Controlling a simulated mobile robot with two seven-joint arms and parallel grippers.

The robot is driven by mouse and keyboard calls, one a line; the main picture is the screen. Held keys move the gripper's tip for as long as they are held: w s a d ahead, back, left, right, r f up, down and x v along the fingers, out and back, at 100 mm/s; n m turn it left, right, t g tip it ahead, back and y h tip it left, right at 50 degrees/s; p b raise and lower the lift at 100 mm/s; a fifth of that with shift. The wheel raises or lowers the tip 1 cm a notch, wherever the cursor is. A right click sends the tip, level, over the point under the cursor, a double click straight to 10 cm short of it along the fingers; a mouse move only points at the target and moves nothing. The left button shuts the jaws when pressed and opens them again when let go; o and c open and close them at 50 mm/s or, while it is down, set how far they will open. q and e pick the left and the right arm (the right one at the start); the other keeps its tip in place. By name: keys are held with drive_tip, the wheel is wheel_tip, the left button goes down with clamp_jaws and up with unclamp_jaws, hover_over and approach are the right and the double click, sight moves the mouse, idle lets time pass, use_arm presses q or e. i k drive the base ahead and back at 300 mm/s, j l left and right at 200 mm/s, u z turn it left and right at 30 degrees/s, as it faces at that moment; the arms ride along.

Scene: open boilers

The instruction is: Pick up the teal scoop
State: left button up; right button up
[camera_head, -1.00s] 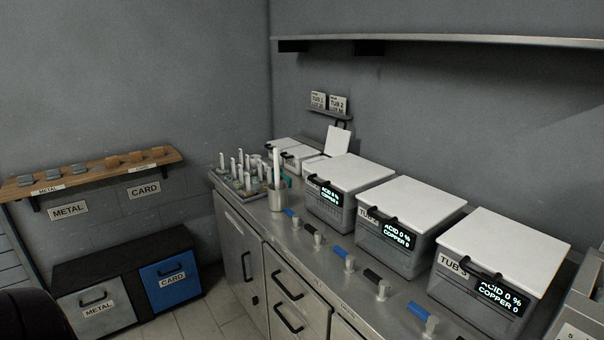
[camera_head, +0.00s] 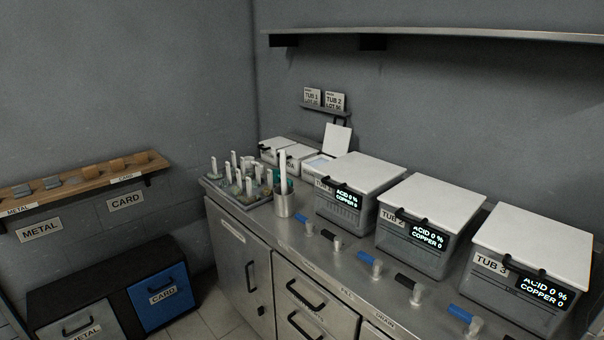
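I cannot make out a teal scoop for certain. A steel cup (camera_head: 284,205) stands on the counter left of Tub 1, with a tall white strip upright in it. A small dark greenish patch shows beside the strip at the cup's mouth, too small to identify. Neither of my grippers is in view.
Lidded Tub 1 (camera_head: 366,174), Tub 2 (camera_head: 431,203) and Tub 3 (camera_head: 534,242) line the counter (camera_head: 330,262), with blue and black handled taps in front. A rack (camera_head: 238,195) of white strips stands left of the cup. Metal and card bins (camera_head: 160,290) sit at lower left.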

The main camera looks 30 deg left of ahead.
sight(277, 172)
drive_tip(key=j+u, duration=0.4)
drive_tip(key=j, duration=0.95)
drive_tip(key=i+j+z, duration=0.15)
drive_tip(key=z, duration=0.3)
drive_tip(key=i+j+z, duration=0.1)
drive_tip(key=j+z, duration=0.55)
drive_tip(key=j, duration=0.25)
drive_tip(key=i+j+z, duration=0.15)
drive_tip(key=j, duration=1.3)
drive_tip(key=i+j+z, duration=0.1)
drive_tip(key=j, duration=1)
